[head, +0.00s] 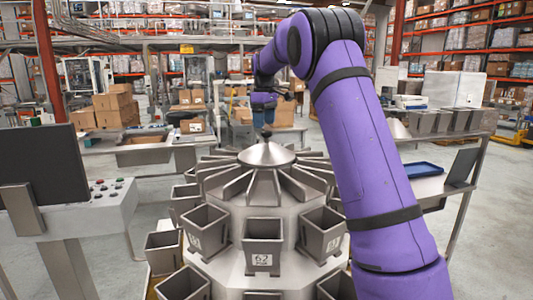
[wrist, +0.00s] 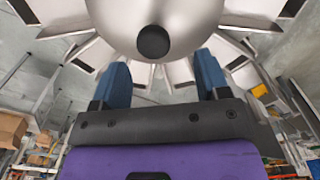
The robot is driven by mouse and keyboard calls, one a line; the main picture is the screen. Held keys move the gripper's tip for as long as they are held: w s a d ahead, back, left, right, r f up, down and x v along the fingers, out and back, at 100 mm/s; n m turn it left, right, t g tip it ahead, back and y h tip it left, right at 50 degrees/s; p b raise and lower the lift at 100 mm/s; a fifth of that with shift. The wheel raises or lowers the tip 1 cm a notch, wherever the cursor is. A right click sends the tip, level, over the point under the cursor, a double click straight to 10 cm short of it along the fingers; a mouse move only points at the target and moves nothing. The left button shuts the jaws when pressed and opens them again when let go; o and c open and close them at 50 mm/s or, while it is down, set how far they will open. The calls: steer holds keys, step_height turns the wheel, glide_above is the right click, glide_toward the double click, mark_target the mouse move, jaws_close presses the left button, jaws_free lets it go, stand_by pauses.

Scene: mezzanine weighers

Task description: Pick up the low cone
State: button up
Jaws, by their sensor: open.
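The low cone (head: 266,154) is a wide, shallow steel cone with a dark knob (head: 267,132) at its peak. It sits on top of the round weigher, at the centre of its radiating chutes. My gripper (head: 264,118) is above the knob, pointing down, and looks small and partly dark in the head view. In the wrist view the blue fingers (wrist: 160,65) are apart with nothing between them. The black knob (wrist: 153,41) shows just beyond the fingertips, roughly between them, with the cone's grey surface (wrist: 190,12) around it. Contact with the knob is not visible.
Steel hoppers, one marked 62 (head: 263,243), ring the weigher below the chutes (head: 227,168). A control console (head: 98,205) with a dark screen stands at left. A bench at right holds a blue tray (head: 422,169) and another grey cone-like part (head: 395,129).

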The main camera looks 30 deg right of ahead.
mark_target(267, 134)
steer(key=shift+d+f, duration=0.25)
steer(key=shift+f, duration=1.1)
steer(key=shift+d+f, duration=0.2)
steer(key=shift+f, duration=1.15)
jaws_close()
